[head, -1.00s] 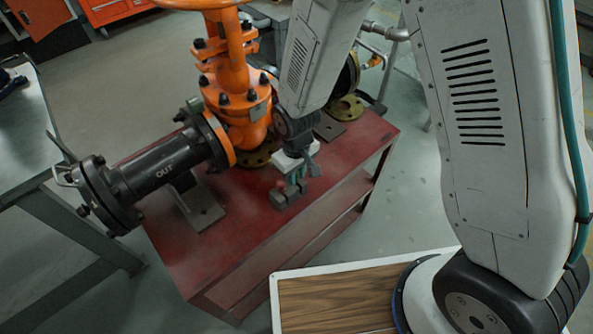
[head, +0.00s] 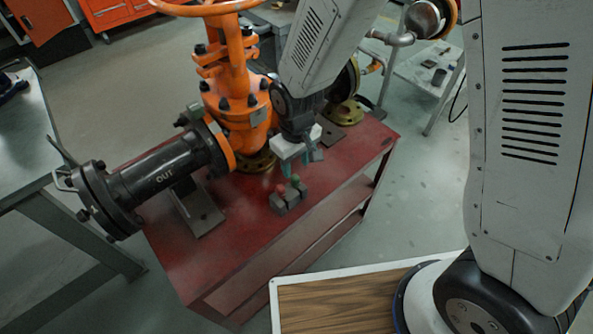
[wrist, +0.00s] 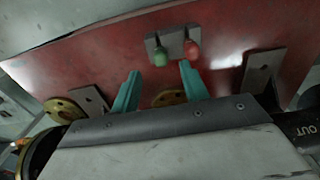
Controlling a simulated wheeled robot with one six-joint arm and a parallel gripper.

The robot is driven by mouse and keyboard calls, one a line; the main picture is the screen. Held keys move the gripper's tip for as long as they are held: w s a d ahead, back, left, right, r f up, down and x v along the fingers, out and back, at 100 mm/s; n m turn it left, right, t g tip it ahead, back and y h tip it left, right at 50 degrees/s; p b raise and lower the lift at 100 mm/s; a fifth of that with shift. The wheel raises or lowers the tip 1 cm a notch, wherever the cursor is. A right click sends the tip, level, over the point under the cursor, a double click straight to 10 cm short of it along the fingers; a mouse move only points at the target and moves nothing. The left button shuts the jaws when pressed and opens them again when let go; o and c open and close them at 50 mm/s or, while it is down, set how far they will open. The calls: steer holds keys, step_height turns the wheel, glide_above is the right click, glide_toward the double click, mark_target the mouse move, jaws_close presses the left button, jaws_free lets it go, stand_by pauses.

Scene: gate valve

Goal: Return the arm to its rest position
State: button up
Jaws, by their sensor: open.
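My gripper (head: 295,164) is above the red bench, just behind and above a small grey block with a red and a green button. In the wrist view my gripper's two teal fingers (wrist: 158,88) stand apart with nothing between them. The button block (head: 287,201) sits on the bench top near its front edge. It also shows in the wrist view (wrist: 170,40), beyond the fingertips and apart from them. My arm reaches from the upper right down to the gripper, over the bench.
An orange gate valve (head: 240,100) with a handwheel (head: 210,8) stands close left of my gripper on the red bench (head: 240,240). A black pipe marked OUT (head: 165,170) extends left. A grey table (head: 25,130) is at far left.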

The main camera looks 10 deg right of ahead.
steer(key=shift+r, duration=0.45)
steer(key=shift+s+d, duration=0.2)
steer(key=shift+s, duration=0.15)
steer(key=s+d+r+m, duration=0.2)
steer(key=s+d+r, duration=0.4)
steer(key=r, duration=0.3)
steer(key=s+d+r+m+t, duration=0.1)
steer(key=s+d+r+m, duration=0.1)
steer(key=s+d+r, duration=0.4)
steer(key=s+d+r+m, duration=0.2)
steer(key=s+d+r, duration=0.4)
steer(key=r, duration=0.5)
steer(key=shift+s+d+r+m, duration=0.25)
steer(key=shift+d+r+m, duration=0.15)
steer(key=shift+d, duration=0.75)
